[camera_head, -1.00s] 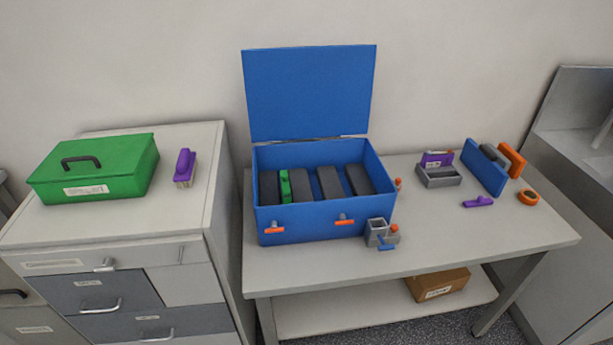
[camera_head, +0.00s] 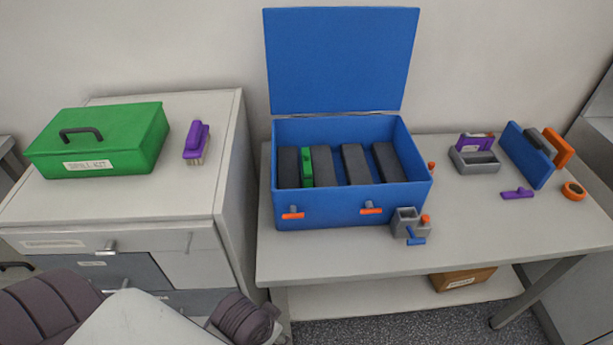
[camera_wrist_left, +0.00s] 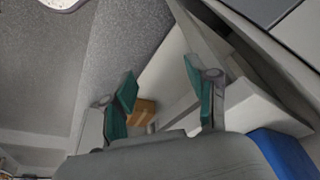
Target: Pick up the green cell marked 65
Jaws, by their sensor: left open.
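A green cell (camera_head: 307,167) stands upright inside the open blue case (camera_head: 325,213), near its left end, between dark grey blocks (camera_head: 358,164). I cannot read a number on it at this size. The case stands on the table with its lid (camera_head: 341,60) raised at the back. My left gripper (camera_wrist_left: 162,92) shows in the left wrist view, its two teal-padded fingers apart and nothing between them. It is away from the green cell, which that view does not show. In the head view the gripper itself is out of sight. My right gripper is in neither view.
A green toolbox (camera_head: 98,143) and a purple brush (camera_head: 196,142) sit on the drawer cabinet at left. A grey holder (camera_head: 404,221) with a blue handle stands at the case's front right corner. More items, including an orange tape roll (camera_head: 573,191), lie at the table's right.

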